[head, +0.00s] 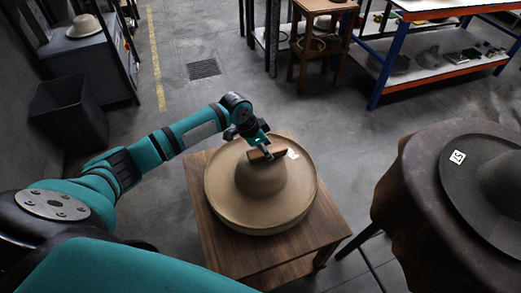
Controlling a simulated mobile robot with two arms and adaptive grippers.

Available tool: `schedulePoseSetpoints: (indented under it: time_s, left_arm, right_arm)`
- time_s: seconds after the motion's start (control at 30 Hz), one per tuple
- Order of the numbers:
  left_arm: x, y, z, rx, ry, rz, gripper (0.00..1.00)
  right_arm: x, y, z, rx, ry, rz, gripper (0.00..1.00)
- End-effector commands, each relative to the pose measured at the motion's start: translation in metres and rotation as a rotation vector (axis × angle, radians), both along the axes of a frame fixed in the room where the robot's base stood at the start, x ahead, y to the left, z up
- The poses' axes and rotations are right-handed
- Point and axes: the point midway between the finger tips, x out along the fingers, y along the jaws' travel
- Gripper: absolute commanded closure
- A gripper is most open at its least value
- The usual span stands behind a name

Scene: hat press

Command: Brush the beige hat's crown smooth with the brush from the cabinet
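The beige hat (230,195) lies brim-down on a square wooden table (277,253) in the middle of the head view, with its rounded crown (262,180) upward. My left gripper (264,148) reaches in from the left over the far side of the crown. It is shut on a small brown wooden brush (276,155), held at the top of the crown. Whether the bristles touch the felt cannot be told. The gripper hides part of the brush and crown. My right gripper is out of view.
A dark grey hat (460,200) with a white tag lies on a cloth-covered round table (400,190) at the right. A shelf (430,75) and wooden stool (318,45) stand at the back. A black bin (70,112) stands at the left. Floor behind the table is clear.

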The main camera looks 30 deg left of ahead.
Motion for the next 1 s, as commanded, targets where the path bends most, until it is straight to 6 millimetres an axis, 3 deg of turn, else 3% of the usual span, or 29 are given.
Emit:
schedulePoseSetpoints:
  time_s: [0.43,1.0]
  left_arm:
    - [0.000,-0.001,-0.001,0.001,0.004,-0.001,0.88]
    - [-0.026,0.023,-0.001,0.003,0.007,0.000,0.88]
  right_arm:
    - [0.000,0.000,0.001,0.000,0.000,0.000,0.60]
    - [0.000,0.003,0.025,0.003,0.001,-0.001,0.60]
